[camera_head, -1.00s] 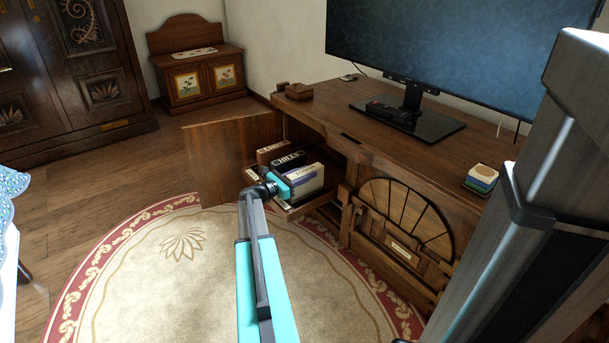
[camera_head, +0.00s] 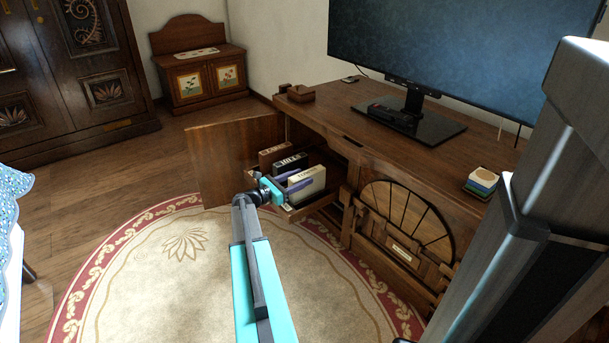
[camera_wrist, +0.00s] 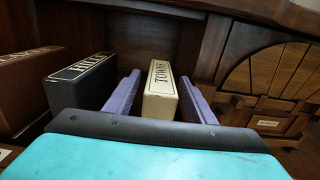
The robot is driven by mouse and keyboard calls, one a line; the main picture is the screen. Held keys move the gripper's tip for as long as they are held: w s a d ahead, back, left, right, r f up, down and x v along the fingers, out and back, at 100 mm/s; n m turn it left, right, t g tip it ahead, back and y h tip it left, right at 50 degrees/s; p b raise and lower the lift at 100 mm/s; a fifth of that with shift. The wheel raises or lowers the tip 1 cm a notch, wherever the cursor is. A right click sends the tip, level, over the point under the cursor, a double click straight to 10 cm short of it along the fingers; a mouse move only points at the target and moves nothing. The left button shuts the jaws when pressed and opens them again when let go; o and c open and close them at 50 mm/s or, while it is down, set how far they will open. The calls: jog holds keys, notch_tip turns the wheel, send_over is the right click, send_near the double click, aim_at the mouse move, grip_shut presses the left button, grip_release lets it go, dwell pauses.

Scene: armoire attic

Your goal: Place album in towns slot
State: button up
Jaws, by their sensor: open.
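The cream album lettered TOWNS (camera_wrist: 161,88) stands upright in the open cabinet; it also shows in the head view (camera_head: 310,184). My gripper (camera_wrist: 160,95) is open, with one purple finger on each side of the album's spine. A narrow gap shows on either side between finger and album. In the head view my gripper (camera_head: 285,188) is at the front of the cabinet. A black album lettered HILLS (camera_wrist: 82,82) stands to the left, and a brown album (camera_wrist: 22,85) farther left. The floor of the slot is hidden behind my gripper.
The cabinet door (camera_head: 235,160) stands open at the left. A wooden panel with a fan-shaped window (camera_head: 405,215) is to the right. The television (camera_head: 450,60) stands on the cabinet top. The rug (camera_head: 190,270) in front is clear.

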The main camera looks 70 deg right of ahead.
aim_at(290, 182)
jog(key=p+v, duration=0.2)
jog(key=v, duration=0.5)
jog(key=shift+w+a, duration=0.15)
jog(key=shift+a, duration=0.05)
jog(key=shift+w+a+p, duration=0.2)
jog(key=shift+a+p, duration=0.1)
jog(key=shift+a, duration=0.05)
jog(key=w+a+f+m+t+y, duration=0.2)
jog(key=w+a+f+t+y, duration=0.15)
jog(key=a+f, duration=1.1)
jog(key=w+a+f+m+t+y, duration=0.2)
jog(key=a+f+m+y, duration=0.15)
jog(key=a+f, duration=1.1)
jog(key=s+a+f+m+y, duration=0.2)
jog(key=s+a, duration=0.2)
jog(key=a, duration=0.9)
jog(key=s+a+f+m+y, duration=0.2)
jog(key=s+a+y, duration=0.1)
jog(key=a, duration=1.1)
jog(key=s+a+f+m+y, duration=0.2)
jog(key=s+a+y, duration=0.1)
jog(key=a, duration=1.1)
jog(key=shift+s+a+g, duration=0.2)
jog(key=shift+s+g, duration=0.05)
jog(key=shift+s, duration=0.6)
